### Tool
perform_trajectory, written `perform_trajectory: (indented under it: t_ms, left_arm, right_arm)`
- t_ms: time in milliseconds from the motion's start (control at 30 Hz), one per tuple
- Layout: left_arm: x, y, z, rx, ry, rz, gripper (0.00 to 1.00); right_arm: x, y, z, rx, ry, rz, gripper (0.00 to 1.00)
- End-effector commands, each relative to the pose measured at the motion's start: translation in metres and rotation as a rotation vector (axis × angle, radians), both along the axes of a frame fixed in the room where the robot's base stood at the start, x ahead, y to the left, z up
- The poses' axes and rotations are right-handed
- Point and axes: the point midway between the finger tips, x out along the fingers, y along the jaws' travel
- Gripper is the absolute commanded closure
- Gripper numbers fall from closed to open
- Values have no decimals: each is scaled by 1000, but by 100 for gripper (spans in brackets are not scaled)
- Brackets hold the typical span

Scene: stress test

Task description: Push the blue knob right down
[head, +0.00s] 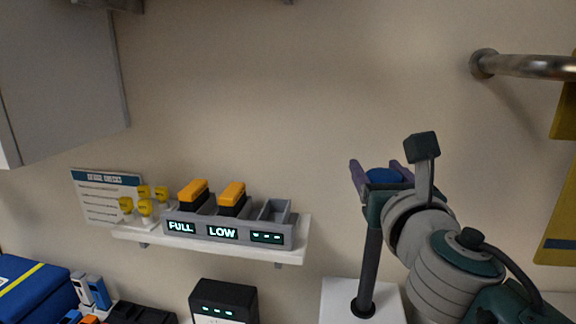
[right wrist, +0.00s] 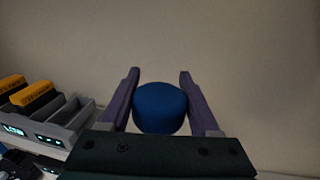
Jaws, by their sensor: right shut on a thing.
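The blue knob (head: 384,176) is round and sits high, at the top of a dark upright rod (head: 369,265). The rod rises from a dark collar on a white box (head: 340,302) at the bottom of the head view. My right gripper (head: 377,167) is at the knob with its purple fingers on either side. In the right wrist view the blue knob (right wrist: 160,108) is between the two fingers of the right gripper (right wrist: 160,74), which is shut on it. The knob's lower side is hidden by the gripper. My left gripper is not in view.
A white shelf (head: 285,253) on the wall holds a grey charger (head: 200,230) with two yellow-topped batteries and an empty bay. Several yellow knobs (head: 145,207) stand beside it. A black box (head: 224,298) is below. A metal rail (head: 530,66) is at upper right.

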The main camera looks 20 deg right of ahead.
Motion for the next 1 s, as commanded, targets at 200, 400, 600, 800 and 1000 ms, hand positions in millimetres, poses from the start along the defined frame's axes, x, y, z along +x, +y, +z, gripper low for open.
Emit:
perform_trajectory:
  t_ms: [200, 400, 600, 800, 1000]
  left_arm:
    - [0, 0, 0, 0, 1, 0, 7]
    - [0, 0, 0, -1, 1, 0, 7]
    - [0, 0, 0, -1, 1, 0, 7]
    - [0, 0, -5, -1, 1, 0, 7]
    - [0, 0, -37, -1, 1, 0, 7]
  right_arm:
    - [0, 0, 0, 0, 0, 0, 86]
    - [0, 0, 0, 0, 0, 0, 100]
    - [0, 0, 0, 1, 0, 0, 100]
    - [0, 0, -4, 0, 0, 0, 100]
    - [0, 0, -38, -1, 0, -1, 100]
